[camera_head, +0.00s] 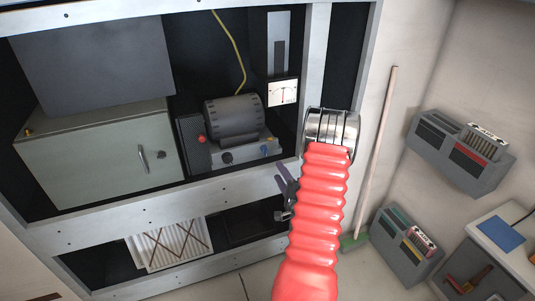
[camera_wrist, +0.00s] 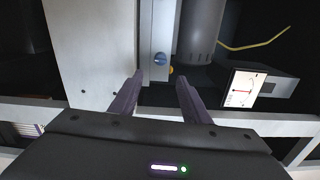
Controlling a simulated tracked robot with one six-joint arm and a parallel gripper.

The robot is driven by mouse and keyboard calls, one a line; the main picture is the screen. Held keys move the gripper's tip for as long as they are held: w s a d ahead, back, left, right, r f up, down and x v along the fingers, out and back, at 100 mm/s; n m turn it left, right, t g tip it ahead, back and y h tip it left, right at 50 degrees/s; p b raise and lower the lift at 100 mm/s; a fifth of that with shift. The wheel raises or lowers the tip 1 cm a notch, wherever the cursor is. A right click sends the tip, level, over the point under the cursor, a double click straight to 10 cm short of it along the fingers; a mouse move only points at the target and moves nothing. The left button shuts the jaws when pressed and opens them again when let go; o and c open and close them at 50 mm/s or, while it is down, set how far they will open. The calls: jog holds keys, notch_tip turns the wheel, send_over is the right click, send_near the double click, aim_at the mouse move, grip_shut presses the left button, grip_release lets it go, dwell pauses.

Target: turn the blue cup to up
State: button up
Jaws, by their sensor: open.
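No drinking cup shows; the blue thing is a small round blue cap (camera_head: 264,150) at the right end of the light grey base under the dark ribbed drum. In the wrist view the blue cap (camera_wrist: 160,60) is on a pale panel, beyond and roughly between my fingertips. Its turn position is too small to read. My gripper (camera_wrist: 160,84) is open and empty, with its two dark purple fingers apart and clear of the cap. In the head view my gripper (camera_head: 286,180) is below and right of the cap, partly hidden by my red arm sleeve.
The ribbed drum (camera_head: 234,113) and a red knob (camera_head: 201,139) are near the cap. A meter (camera_head: 283,92) is above right, and a yellow cable (camera_head: 238,55) hangs behind. A grey-green cabinet (camera_head: 95,160) is left. A rack rail (camera_head: 180,208) runs below.

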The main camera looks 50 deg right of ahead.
aim_at(265, 150)
jog(key=shift+w, duration=0.15)
jog(key=x, duration=1.3)
jog(key=shift+w+d+r, duration=0.1)
jog(key=shift+w+d, duration=0.1)
jog(key=shift+w, duration=0.05)
